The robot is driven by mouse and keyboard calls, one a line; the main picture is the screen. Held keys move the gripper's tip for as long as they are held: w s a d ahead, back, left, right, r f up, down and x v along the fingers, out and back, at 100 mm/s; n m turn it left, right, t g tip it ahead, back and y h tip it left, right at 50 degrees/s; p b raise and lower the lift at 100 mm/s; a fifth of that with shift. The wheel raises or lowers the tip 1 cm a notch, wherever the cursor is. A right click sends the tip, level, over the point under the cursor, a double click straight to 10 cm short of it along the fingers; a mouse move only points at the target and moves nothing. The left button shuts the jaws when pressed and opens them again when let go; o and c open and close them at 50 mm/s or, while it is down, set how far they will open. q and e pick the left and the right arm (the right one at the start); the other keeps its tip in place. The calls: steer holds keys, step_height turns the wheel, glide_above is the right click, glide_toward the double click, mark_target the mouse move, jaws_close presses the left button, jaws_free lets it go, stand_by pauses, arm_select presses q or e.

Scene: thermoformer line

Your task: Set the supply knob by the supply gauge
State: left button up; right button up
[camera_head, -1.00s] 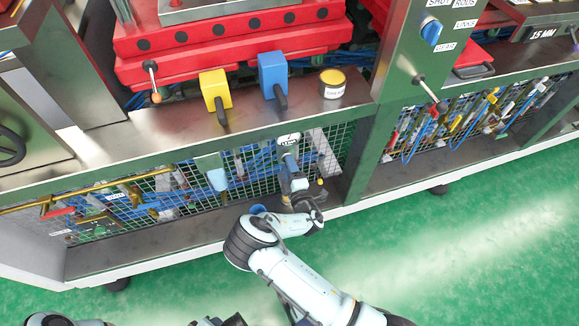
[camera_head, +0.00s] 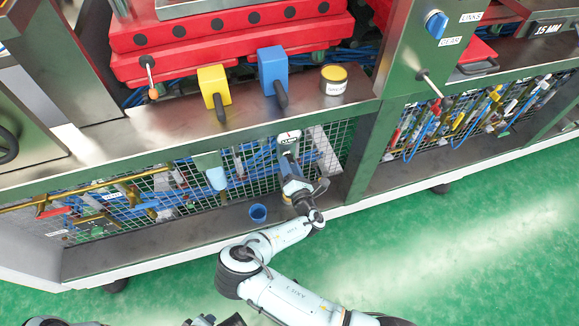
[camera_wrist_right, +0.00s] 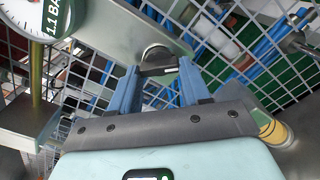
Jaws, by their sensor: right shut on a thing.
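The supply gauge (camera_head: 288,137) is a round white dial on the front of the machine's lower mesh bay. In the right wrist view the gauge (camera_wrist_right: 22,18) is cut off at the top left, with a green label that reads "1.1 BA". The supply knob (camera_wrist_right: 156,56) is a small dark round knob on a grey plate. My right gripper (camera_wrist_right: 157,72) has its blue fingers either side of the knob and is shut on it. In the head view my right gripper (camera_head: 287,165) is just below the gauge. My left gripper (camera_head: 212,320) shows only in part at the bottom edge.
Yellow (camera_head: 213,82) and blue (camera_head: 272,65) blocks with dark handles and a yellow-topped tin (camera_head: 334,80) sit on the ledge above. Wire mesh with cables lies behind the knob. The green floor in front is clear.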

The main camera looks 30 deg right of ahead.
arm_select(q)
steer(key=s+a+f+g+b, duration=0.1)
steer(key=s+f+b, duration=0.2)
steer(key=s+f, duration=0.1)
steer(key=shift+a+f+g, duration=0.25)
steer(key=shift+f+g, duration=0.05)
steer(key=shift+f, duration=0.55)
arm_select(e)
steer(key=shift+s+d+n, duration=0.1)
steer(key=shift+d+n, duration=0.05)
steer(key=shift+n, duration=2.45)
steer(key=shift+d+n, duration=0.1)
steer(key=shift+n, duration=2.5)
steer(key=o, duration=1.1)
steer(key=shift+c, duration=0.2)
